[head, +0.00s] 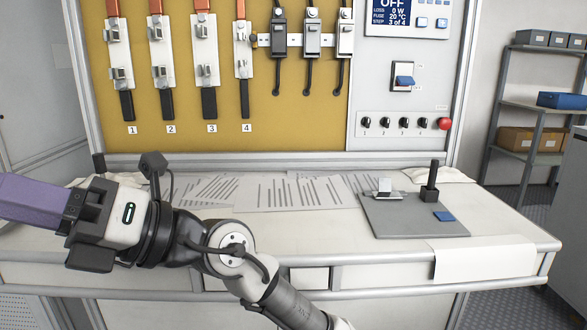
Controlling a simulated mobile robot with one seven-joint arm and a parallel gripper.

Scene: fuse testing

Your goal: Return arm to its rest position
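My arm reaches across the lower left of the head view, in front of the workbench. The white housing with a green light at its left end appears to be my gripper (112,222). A purple part (35,200) extends from it and is cut off by the left picture edge; I cannot tell if it is part of the gripper or something held. No fingertips show, so open or shut cannot be told. The arm hides part of the bench's left front.
The workbench (500,235) has a front rail (400,285). Printed sheets (285,193) lie along its back. A grey mat (400,215) at right holds a black upright tool (431,185) and a blue piece (444,216). Fuse holders (205,50) hang on the yellow panel (310,125). Shelves (540,105) stand at right.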

